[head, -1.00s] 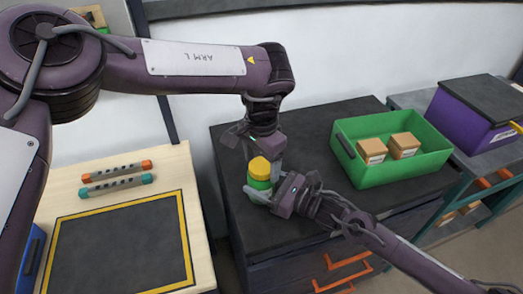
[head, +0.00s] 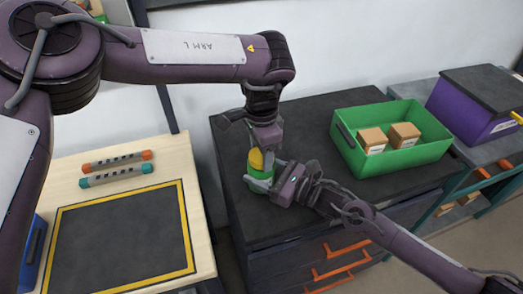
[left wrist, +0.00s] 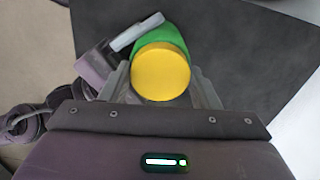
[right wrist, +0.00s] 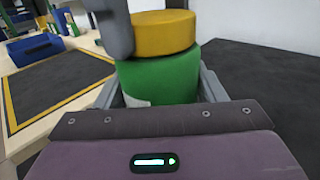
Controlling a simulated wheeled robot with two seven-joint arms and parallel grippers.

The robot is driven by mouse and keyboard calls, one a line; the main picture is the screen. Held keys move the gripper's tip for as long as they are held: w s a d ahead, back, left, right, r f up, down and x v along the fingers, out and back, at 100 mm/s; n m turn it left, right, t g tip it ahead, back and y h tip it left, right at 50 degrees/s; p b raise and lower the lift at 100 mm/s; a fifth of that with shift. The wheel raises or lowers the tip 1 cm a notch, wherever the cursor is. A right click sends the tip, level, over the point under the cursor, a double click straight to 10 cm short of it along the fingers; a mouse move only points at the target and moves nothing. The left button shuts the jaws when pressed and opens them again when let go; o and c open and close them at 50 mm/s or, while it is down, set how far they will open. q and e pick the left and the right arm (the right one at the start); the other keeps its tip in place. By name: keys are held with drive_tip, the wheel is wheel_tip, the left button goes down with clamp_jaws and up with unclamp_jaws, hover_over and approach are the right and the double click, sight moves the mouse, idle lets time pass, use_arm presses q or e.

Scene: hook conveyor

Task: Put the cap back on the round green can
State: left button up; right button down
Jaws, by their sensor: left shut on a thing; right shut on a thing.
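The round green can (head: 256,180) stands on the dark cabinet top, and my right gripper (right wrist: 160,88) is shut around its body. The yellow cap (right wrist: 162,33) is on top of the can. In the right wrist view it looks seated or very close to the rim, slightly off to the right; I cannot tell if it is fully down. My left gripper (head: 262,154) comes from above and is shut on the cap. In the left wrist view the cap (left wrist: 160,72) lies between its fingers, with the can (left wrist: 163,38) partly showing behind it.
A green bin (head: 400,164) with two brown boxes stands on the cabinet to the right. A purple box (head: 470,112) with a dark lid is farther right. At left a wooden table holds a yellow-bordered dark mat (head: 120,236) and two grey rods with coloured ends (head: 115,168).

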use_arm(q)
drive_tip(key=m, duration=0.8)
drive_tip(key=shift+m, duration=0.3)
drive_tip(key=m, duration=0.8)
drive_tip(key=shift+m, duration=0.4)
drive_tip(key=m, duration=0.4)
drive_tip(key=shift+m, duration=0.3)
drive_tip(key=m, duration=0.4)
drive_tip(key=shift+m, duration=0.3)
drive_tip(key=m, duration=0.7)
drive_tip(key=shift+w+f, duration=0.1)
drive_tip(key=o, duration=1.1)
